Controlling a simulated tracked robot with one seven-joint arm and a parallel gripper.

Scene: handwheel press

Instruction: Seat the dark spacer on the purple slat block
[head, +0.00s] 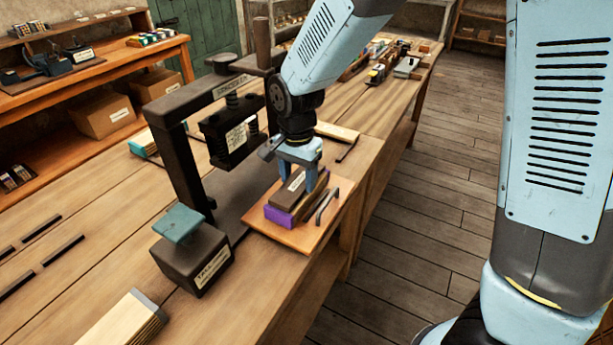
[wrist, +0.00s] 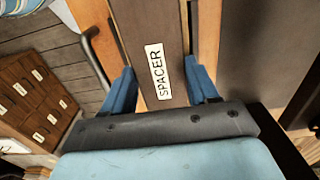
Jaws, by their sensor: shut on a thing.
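The dark spacer (head: 288,197) is a flat brown block with a white label. It lies over the purple slat block (head: 281,216), whose purple side shows below it at the front. The spacer appears roughly lined up with the block; whether it touches it or sits slightly above, I cannot tell. My gripper (head: 303,178) points down and is shut on the spacer, a finger on each side. In the wrist view the spacer (wrist: 150,35) runs between the blue fingers, its SPACER label readable. The slat block is mostly hidden there.
The block stands on an orange-brown board (head: 300,241) with a grey bar handle (head: 327,204). The dark handwheel press (head: 181,160) stands just left. A dark labelled box with a teal pad (head: 193,260) stands at front left. The bench's right edge is close, with floor beyond.

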